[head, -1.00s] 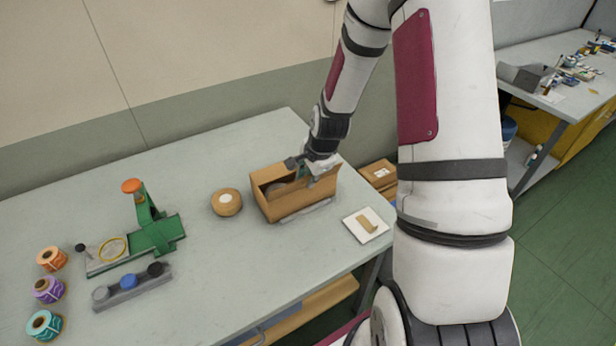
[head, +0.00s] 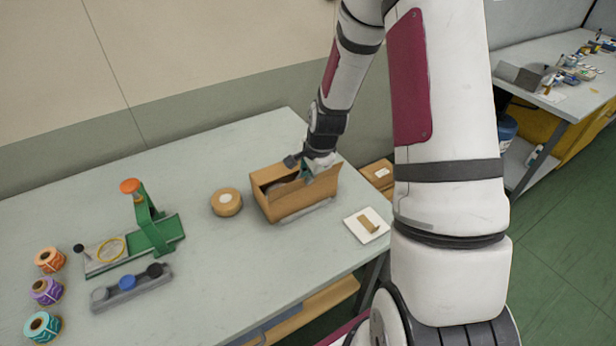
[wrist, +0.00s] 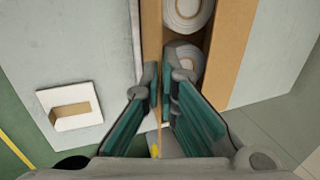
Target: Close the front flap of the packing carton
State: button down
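The packing carton (head: 292,206) is an open brown box near the table's front right edge. In the wrist view, its front flap (wrist: 152,30) stands upright, seen almost edge-on, along the left of the opening. White-grey rolls (wrist: 184,58) lie inside the carton. My gripper (wrist: 162,78) is over the carton's right part, pointing down; it also shows in the head view (head: 312,170). Its teal-padded fingers are close together, one on each side of the flap, and look shut on it. The exact contact is partly hidden by the fingers.
A tan tape roll (head: 226,202) stands left of the carton. A white tile with a tan piece (head: 366,225) lies to its right. A green tool (head: 152,232), a grey holder (head: 130,289) and several coloured rolls (head: 45,290) are further left. A second table (head: 560,95) stands behind right.

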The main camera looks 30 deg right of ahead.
aim_at(305, 186)
jog(key=w+f+g+b, duration=0.1)
jog(key=w+g+b, duration=0.1)
jog(key=g+b, duration=0.3)
jog(key=w+g+b, duration=0.2)
jog(key=g+b, duration=0.3)
jog(key=b, duration=0.2)
jog(key=w+f+g+b, duration=0.1)
jog(key=w+g+b, duration=0.2)
jog(key=g+b, duration=0.2)
jog(key=shift+w+f+b, duration=0.1)
jog(key=shift+f+b, duration=0.25)
jog(key=shift+b, duration=0.6)
jog(key=c, duration=1.8)
grip_release()
jog(key=shift+c, duration=0.2)
jog(key=shift+r, duration=0.1)
